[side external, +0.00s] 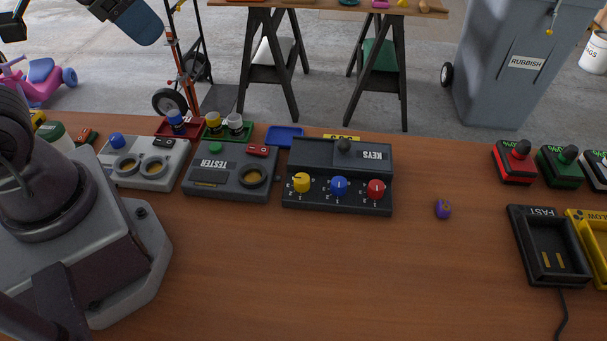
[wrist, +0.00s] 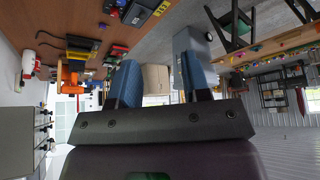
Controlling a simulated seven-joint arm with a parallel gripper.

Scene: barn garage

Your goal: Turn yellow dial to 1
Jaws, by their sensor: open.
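The yellow dial (side external: 301,182) is at the left of a row of three dials on a dark box marked KEYS (side external: 310,152), whose lettering is upside down in the side external view. A blue dial (side external: 339,186) and a red dial (side external: 376,189) sit to its right. The numbers around the yellow dial are too small to read, so its setting is unclear. One blue fingertip of my gripper shows at the top left of the side external view, high above and away from the box. In the wrist view, my gripper (wrist: 160,80) has its two blue fingers apart, with nothing held.
A TESTER box (side external: 229,172) and a pale grey box (side external: 143,166) stand left of the dials. A small purple object (side external: 443,209) lies on the wooden table (side external: 330,265) to the right. A black FAST tray (side external: 548,249) is farther right. The table's front middle is clear.

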